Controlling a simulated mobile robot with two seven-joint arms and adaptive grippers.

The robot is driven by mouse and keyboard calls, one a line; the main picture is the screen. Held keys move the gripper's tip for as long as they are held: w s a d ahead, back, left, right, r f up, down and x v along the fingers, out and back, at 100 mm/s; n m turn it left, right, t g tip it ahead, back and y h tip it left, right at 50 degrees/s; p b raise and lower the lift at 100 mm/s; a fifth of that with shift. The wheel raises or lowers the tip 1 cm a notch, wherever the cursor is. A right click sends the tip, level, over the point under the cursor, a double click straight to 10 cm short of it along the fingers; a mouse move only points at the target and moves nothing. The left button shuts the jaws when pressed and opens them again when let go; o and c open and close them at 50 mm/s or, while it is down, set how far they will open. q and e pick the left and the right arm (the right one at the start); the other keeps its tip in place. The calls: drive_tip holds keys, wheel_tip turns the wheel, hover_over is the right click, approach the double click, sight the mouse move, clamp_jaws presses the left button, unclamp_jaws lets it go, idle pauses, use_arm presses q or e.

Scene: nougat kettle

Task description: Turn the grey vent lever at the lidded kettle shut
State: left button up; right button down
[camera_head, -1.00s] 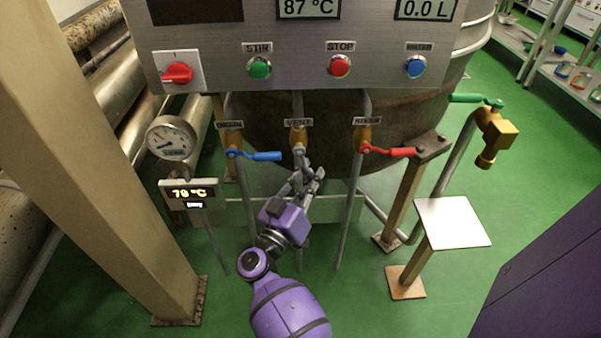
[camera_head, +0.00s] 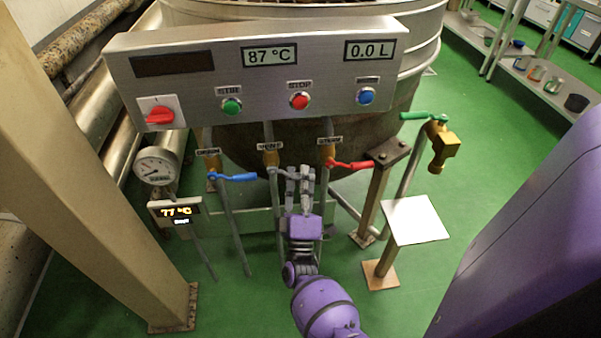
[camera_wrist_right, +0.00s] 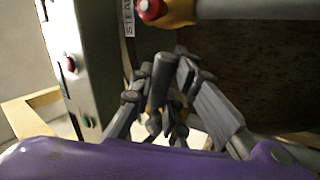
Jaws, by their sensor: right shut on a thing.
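The brass vent valve (camera_head: 271,157) sits under the control panel below its VENT label, in front of the lidded kettle (camera_head: 243,150). Its grey vent lever runs from the valve to the right into my right gripper (camera_head: 299,178), which mostly hides it in the head view. In the right wrist view the lever (camera_wrist_right: 160,82) shows as a dark grey bar between the fingers of my right gripper (camera_wrist_right: 170,95). The right gripper is shut on the lever. Whether the lever is fully crosswise to its pipe is hard to tell. My left gripper is not in view.
A blue lever (camera_head: 232,177) is close on the left and a red lever (camera_head: 350,165) close on the right. The panel (camera_head: 320,75) overhangs above. A temperature display (camera_head: 176,212) and pressure gauge (camera_head: 155,166) stand left, a white plate (camera_head: 415,220) right.

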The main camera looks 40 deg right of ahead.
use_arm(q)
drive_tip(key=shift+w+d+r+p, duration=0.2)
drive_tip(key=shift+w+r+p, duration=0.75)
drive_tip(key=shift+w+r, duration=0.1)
use_arm(e)
drive_tip(key=shift+d+r+n+t+y, duration=0.1)
drive_tip(key=shift+r+n+t+y, duration=0.35)
drive_tip(key=shift+n, duration=0.5)
drive_tip(key=shift+r+n+t+y, duration=0.25)
drive_tip(key=shift+n+t+y, duration=0.3)
drive_tip(key=shift+n, duration=0.45)
drive_tip(key=shift+d+r+n+t+y, duration=0.1)
drive_tip(key=shift+r+n+t+y, duration=0.4)
drive_tip(key=shift+n, duration=0.45)
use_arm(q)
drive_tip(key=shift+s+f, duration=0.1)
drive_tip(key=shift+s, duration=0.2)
use_arm(e)
drive_tip(key=shift+f+y, duration=0.1)
drive_tip(key=shift+y, duration=0.2)
drive_tip(key=c, duration=1.7)
unclamp_jaws()
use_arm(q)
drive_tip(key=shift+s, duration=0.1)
use_arm(e)
drive_tip(key=shift+o, duration=0.2)
drive_tip(key=shift+a, duration=0.1)
